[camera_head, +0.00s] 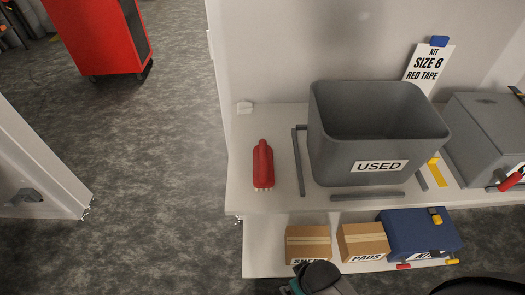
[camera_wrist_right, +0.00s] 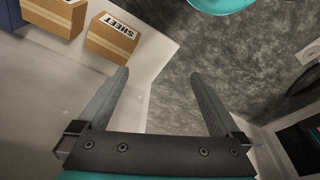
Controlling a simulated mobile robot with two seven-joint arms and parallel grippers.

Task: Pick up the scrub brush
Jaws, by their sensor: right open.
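The scrub brush, a red object with a narrow top (camera_head: 263,164), lies on the white bench top (camera_head: 250,203), left of the grey bin labelled USED. Pale tufts show at its lower edge. My right gripper (camera_wrist_right: 162,78) is open, with nothing between its fingers in the right wrist view. That view shows a white shelf edge and the floor beyond the fingers, and the brush is not in it. Part of my own arm shows at the bottom of the head view. My left gripper is not in view.
The grey USED bin (camera_head: 335,150) stands within grey strips on the bench. A grey box (camera_head: 485,125) is at the right. Cardboard boxes (camera_head: 308,240) and a blue case (camera_head: 405,232) sit on the lower shelf. Bench space around the brush is clear.

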